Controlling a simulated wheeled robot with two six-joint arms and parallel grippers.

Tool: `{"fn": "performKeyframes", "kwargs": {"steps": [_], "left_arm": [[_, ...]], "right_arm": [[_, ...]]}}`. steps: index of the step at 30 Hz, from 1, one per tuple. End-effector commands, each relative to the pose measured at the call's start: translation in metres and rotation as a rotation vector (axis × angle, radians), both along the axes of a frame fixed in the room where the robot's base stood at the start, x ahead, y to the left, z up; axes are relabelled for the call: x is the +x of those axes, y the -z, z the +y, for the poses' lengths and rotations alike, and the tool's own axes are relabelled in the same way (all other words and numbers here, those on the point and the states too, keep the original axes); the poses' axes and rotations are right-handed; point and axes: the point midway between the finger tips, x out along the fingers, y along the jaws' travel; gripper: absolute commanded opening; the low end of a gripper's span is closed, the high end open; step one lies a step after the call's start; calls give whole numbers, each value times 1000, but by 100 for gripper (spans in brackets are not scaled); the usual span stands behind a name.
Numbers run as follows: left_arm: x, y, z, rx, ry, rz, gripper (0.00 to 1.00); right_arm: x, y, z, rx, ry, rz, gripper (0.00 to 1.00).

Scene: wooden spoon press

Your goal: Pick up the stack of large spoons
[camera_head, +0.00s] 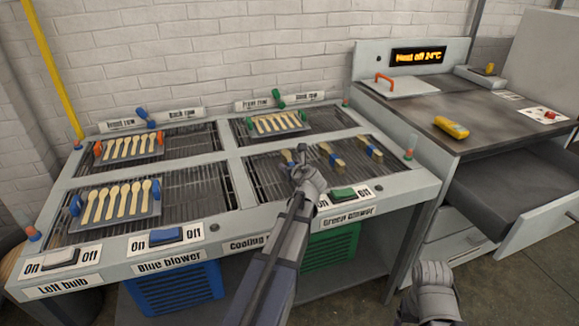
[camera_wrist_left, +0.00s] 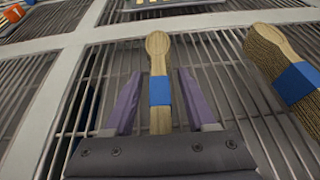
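Several banded wooden spoon bundles lie on the front right grate. One blue-banded bundle (camera_head: 288,156) is by my left gripper (camera_head: 302,156); others are a middle bundle (camera_head: 332,158) and a right bundle (camera_head: 369,149). I cannot tell which is the large stack. In the left wrist view, my left gripper's (camera_wrist_left: 158,85) purple fingers are apart, either side of a blue-banded spoon bundle (camera_wrist_left: 159,60), with gaps visible. A thick tilted bundle (camera_wrist_left: 280,62) lies to its right. Part of my right arm shows at bottom right; its fingers are not discernible.
Racks of spoons stand on the left grates (camera_head: 120,201), (camera_head: 130,146) and the back right grate (camera_head: 277,124). Switches (camera_head: 167,236) line the front edge. At right, a counter (camera_head: 400,110) holds a yellow device (camera_head: 451,127) above an open drawer (camera_head: 510,205).

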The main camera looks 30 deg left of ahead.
Motion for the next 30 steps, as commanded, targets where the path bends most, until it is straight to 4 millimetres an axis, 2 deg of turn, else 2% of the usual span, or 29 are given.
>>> {"fn": "performKeyframes", "kwargs": {"steps": [2, 14, 30], "left_arm": [[0, 0, 0, 0, 0, 0, 47], [0, 0, 0, 0, 0, 0, 2], [0, 0, 0, 0, 0, 0, 0]], "right_arm": [[0, 0, 0, 0, 0, 0, 82], [0, 0, 0, 0, 0, 0, 82], [0, 0, 0, 0, 0, 0, 82]]}}
